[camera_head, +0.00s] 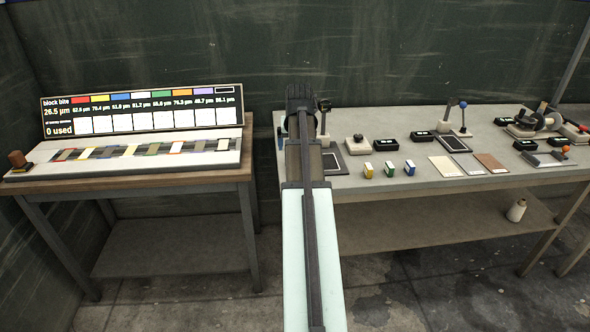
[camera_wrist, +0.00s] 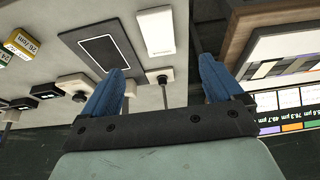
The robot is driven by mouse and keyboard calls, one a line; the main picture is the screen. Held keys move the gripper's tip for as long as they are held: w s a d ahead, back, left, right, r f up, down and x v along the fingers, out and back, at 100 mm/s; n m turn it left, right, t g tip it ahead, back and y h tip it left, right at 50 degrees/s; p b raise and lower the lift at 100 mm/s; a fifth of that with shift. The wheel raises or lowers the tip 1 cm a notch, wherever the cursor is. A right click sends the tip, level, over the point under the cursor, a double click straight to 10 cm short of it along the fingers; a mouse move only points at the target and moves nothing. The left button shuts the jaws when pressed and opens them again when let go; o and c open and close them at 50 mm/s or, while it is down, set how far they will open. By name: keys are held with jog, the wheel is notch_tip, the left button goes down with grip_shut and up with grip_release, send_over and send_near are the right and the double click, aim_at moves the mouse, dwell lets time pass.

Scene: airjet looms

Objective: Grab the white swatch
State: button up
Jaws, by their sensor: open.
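My gripper (camera_wrist: 163,82) is open and empty, with two blue fingers apart in the wrist view. In the head view, my gripper (camera_head: 300,98) is a dark shape at the left end of the right table. Several pale pieces could be the white swatch, and I cannot tell which. A white rectangular piece (camera_wrist: 155,32) lies on the table just beyond the fingers in the wrist view; my arm seems to hide it in the head view. White patches (camera_head: 223,145) sit on the left table's sloped strip. A cream sheet (camera_head: 445,166) lies flat on the right table.
A dark-framed pad (camera_wrist: 100,48) lies beside the white piece. A thin upright post (camera_wrist: 164,90) stands near the fingers. Yellow, green and blue blocks (camera_head: 389,169) stand on the right table (camera_head: 400,193). A display board (camera_head: 140,112) stands on the left table (camera_head: 130,180).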

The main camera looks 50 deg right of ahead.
jog(key=shift+x, duration=6.75)
jog(key=shift+w+d, duration=0.1)
jog(key=shift+d, duration=0.05)
jog(key=c, duration=1.2)
jog(key=shift+o, duration=0.2)
jog(key=shift+r, duration=0.1)
